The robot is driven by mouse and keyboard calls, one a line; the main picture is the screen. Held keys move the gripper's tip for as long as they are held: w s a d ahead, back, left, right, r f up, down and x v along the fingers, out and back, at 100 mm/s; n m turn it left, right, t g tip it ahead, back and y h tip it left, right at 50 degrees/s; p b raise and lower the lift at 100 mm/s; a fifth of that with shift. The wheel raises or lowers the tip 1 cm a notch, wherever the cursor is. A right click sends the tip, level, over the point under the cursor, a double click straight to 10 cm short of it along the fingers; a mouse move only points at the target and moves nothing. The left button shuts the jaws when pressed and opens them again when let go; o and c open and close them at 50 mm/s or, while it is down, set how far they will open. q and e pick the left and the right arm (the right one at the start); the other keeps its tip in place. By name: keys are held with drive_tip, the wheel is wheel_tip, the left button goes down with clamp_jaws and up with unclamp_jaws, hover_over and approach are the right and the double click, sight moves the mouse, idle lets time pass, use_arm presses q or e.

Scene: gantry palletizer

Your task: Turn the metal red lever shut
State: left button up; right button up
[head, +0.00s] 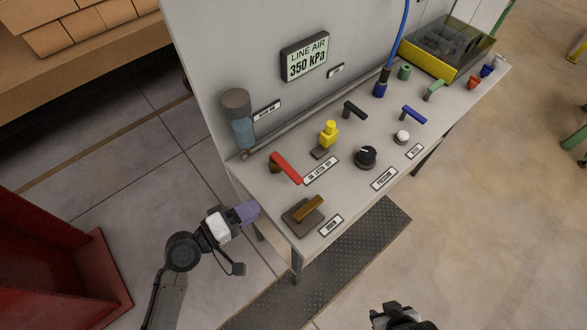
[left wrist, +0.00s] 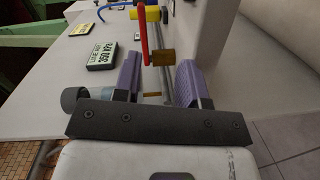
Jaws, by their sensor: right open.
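The red lever (head: 287,168) sits near the left end of the grey bench, on a brass-brown body (head: 274,162). Its handle points toward the front right, across the line of the grey pipe behind it. My left gripper (head: 247,212), with purple pads, is off the bench's left edge, apart from the lever. In the left wrist view its two purple fingers (left wrist: 158,72) are spread with nothing held. The red lever (left wrist: 143,38) and its brass body (left wrist: 163,58) show beyond the fingers. My right gripper (head: 400,318) is open at the bottom edge, partly cut off, away from the bench.
A brown lever (head: 308,208), yellow valve (head: 328,133), black knob (head: 365,156), black lever (head: 353,110) and blue lever (head: 414,114) stand on the bench. A gauge display (head: 306,60) reads 350 kPa. A grey-topped cylinder (head: 238,115) stands behind the red lever.

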sight(291, 172)
use_arm(q)
drive_tip(key=w+d+n, duration=0.1)
drive_tip(key=w+d, duration=0.2)
drive_tip(key=w+d+r+n+t, duration=0.1)
drive_tip(key=w+d, duration=0.2)
drive_tip(key=w+d+n, duration=0.1)
drive_tip(key=w+d, duration=0.2)
drive_tip(key=shift+w+d+r+t, duration=0.25)
drive_tip(key=shift+d+r+t, duration=0.05)
drive_tip(key=shift+d, duration=0.1)
drive_tip(key=shift+c, duration=0.4)
clamp_jaws()
idle(0.3)
